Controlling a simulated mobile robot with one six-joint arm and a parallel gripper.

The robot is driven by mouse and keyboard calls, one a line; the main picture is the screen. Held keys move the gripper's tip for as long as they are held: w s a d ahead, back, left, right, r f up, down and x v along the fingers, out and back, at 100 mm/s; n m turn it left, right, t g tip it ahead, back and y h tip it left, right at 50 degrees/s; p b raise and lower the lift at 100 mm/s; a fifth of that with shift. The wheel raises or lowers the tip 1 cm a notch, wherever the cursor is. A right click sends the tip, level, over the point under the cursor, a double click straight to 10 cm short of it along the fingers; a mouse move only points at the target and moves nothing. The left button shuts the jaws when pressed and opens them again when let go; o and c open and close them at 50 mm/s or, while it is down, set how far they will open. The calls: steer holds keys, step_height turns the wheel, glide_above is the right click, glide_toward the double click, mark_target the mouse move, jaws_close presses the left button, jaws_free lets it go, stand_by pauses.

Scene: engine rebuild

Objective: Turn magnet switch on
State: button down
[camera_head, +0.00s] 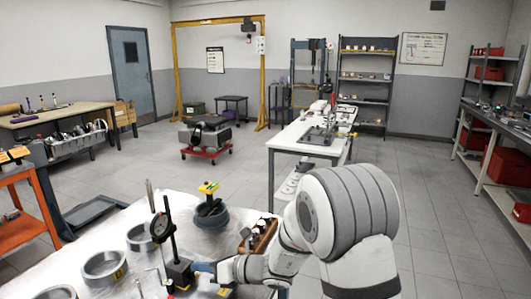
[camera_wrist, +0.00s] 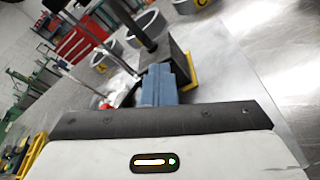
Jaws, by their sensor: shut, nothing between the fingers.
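A dial indicator (camera_head: 160,227) stands on a dark post above a dark magnetic base block (camera_head: 181,272) on the metal-topped bench at the lower left. The base block also shows in the wrist view (camera_wrist: 172,50), with the post rising from it. My gripper (camera_head: 205,267) is at the right side of the base block. In the wrist view its blue fingers (camera_wrist: 166,86) are together, with nothing between them, and their tips are at or very near the block; I cannot tell whether they touch. I cannot clearly make out the magnet switch.
Several metal rings, one of them here (camera_head: 104,268), lie on the bench (camera_head: 65,262) left of the base. A dark round part with a yellow top (camera_head: 209,205) stands behind it. A wooden tray of small parts (camera_head: 262,238) is close to my arm on the right.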

steer(key=shift+w+d+f+b, duration=0.2)
steer(key=shift+w+f+b, duration=0.15)
steer(key=shift+f, duration=0.1)
steer(key=shift+r, duration=0.15)
steer(key=shift+w+r+p, duration=0.25)
steer(key=shift+p, duration=0.05)
steer(key=shift+d, duration=0.25)
steer(key=v, duration=0.3)
steer(key=f+v, duration=0.1)
steer(key=v, duration=0.1)
steer(key=shift+s+d, duration=0.25)
steer(key=shift+s, duration=0.2)
